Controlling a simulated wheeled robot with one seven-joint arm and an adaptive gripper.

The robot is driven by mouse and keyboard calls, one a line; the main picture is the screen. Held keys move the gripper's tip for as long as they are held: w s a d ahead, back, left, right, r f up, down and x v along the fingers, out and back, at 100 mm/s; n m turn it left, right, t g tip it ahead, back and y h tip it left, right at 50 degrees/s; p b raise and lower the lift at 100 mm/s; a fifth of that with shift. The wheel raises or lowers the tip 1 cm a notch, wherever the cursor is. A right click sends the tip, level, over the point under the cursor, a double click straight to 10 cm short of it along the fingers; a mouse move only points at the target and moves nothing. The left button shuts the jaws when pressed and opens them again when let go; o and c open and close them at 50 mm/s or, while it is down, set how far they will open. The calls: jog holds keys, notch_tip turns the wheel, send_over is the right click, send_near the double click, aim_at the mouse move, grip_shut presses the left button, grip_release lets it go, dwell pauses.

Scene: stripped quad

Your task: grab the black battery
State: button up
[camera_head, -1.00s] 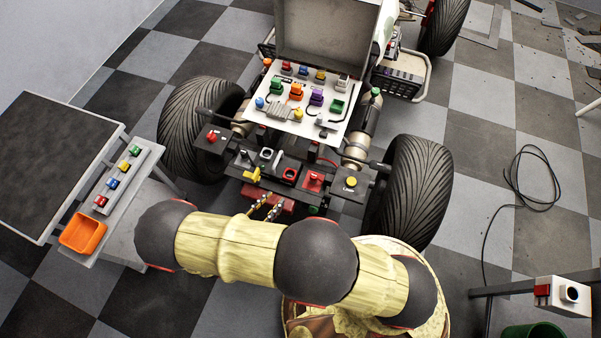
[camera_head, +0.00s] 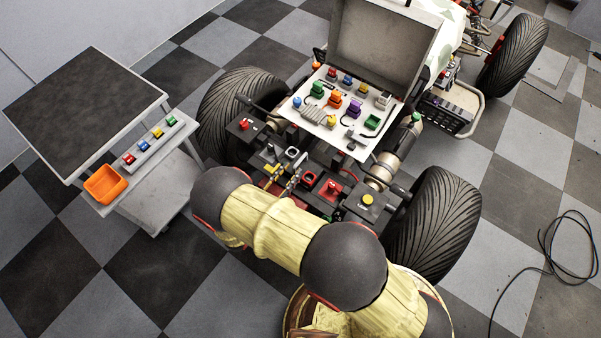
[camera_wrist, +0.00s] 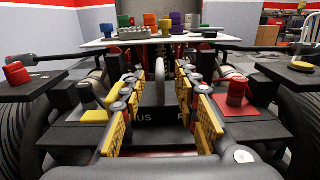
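A black block with pale lettering (camera_wrist: 162,121) lies between my fingers in the wrist view. It may be the black battery, but only part of the lettering shows. A dark upright piece (camera_wrist: 160,82) stands above it. My gripper (camera_wrist: 159,90) is open, with yellow-padded fingers to the left and right of this piece and a gap between them. In the head view my gripper (camera_head: 284,181) is over the front of the quad, partly hidden by my arm. Contact with the block cannot be told.
A white panel (camera_head: 345,137) with coloured parts stands behind. Black tyres (camera_head: 436,222) stand at the sides.

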aim_at(297, 164)
jog(key=shift+b+x, duration=0.65)
jog(key=shift+x, duration=2.55)
jog(key=shift+c, duration=0.8)
grip_shut()
jog(key=shift+r, duration=0.15)
